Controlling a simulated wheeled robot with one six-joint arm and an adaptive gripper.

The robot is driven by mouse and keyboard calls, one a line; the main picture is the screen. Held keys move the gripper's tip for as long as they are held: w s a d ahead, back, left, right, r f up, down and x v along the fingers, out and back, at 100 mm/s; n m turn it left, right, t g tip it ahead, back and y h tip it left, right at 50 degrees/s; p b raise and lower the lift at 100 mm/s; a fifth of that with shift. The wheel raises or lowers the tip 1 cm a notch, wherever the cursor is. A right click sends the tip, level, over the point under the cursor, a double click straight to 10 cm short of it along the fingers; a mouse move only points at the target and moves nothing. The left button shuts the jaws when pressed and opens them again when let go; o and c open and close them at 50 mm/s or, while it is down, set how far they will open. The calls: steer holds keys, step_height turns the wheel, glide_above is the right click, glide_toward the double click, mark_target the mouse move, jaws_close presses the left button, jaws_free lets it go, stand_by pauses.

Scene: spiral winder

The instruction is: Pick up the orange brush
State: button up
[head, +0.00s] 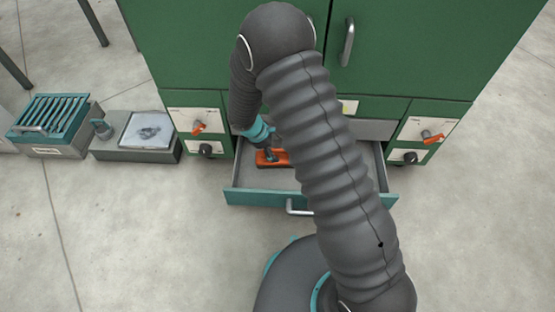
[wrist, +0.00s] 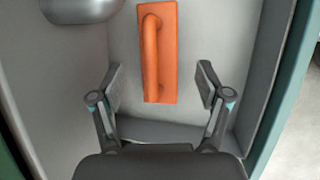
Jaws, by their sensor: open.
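The orange brush (wrist: 166,55) lies in the open drawer (head: 243,197) of the green cabinet. In the wrist view it is a flat orange block with a raised handle along it, set lengthwise ahead of my gripper. My gripper (wrist: 159,84) is open and empty, with one finger to each side of the brush's near end. No contact with the brush shows. In the head view the brush (head: 266,161) is partly hidden by my gripper and arm.
The drawer walls stand close around my gripper. A rounded grey metal part (wrist: 80,8) shows at the top left of the wrist view. Green cabinet doors (head: 420,50) rise behind the drawer. A grey box (head: 130,155) and a teal slotted tray (head: 50,115) stand at the left.

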mark_target(283, 157)
steer(key=shift+w+b+x, duration=0.2)
steer(key=shift+b+x, duration=0.2)
steer(key=shift+x, duration=3.6)
steer(key=shift+a, duration=0.2)
steer(key=c, duration=1)
